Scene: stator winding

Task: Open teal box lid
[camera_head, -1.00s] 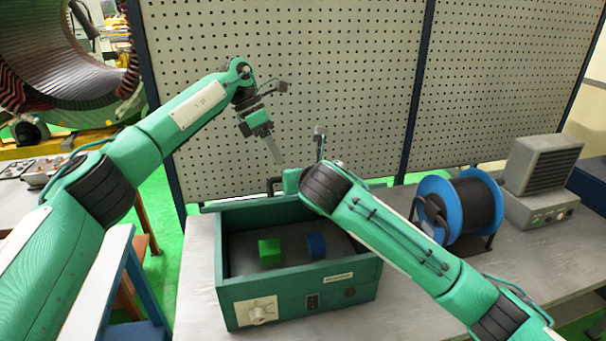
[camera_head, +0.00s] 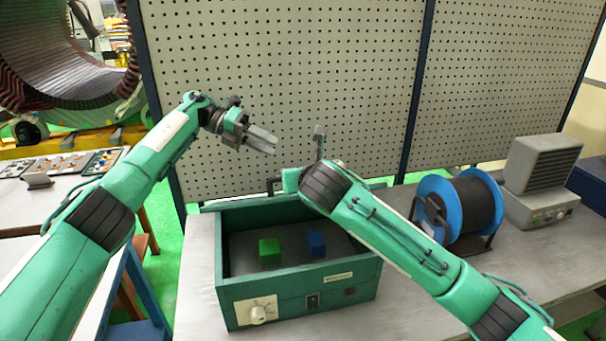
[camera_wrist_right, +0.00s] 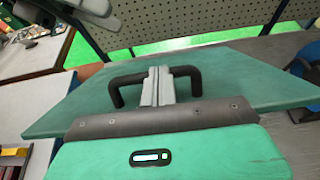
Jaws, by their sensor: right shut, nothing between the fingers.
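The teal box (camera_head: 230,291) stands open on the bench in the head view, with a green cube (camera_head: 270,251) and a blue cube (camera_head: 316,244) inside. Its lid (camera_head: 237,204) shows as a thin edge at the back, raised away from the opening. In the right wrist view the lid (camera_wrist_right: 225,75) is a teal panel with a black handle (camera_wrist_right: 186,72). My right gripper (camera_wrist_right: 157,72) is shut and empty, its fingers inside the handle's loop. My left gripper (camera_head: 264,140) hangs in the air above the box's back left; its finger gap is unclear.
A blue wire spool (camera_head: 445,203) and a grey heater-like unit (camera_head: 540,175) stand right of the box. A pegboard (camera_head: 330,60) rises behind the bench. A table with parts trays (camera_head: 62,164) is at the left. My right forearm crosses over the box's right side.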

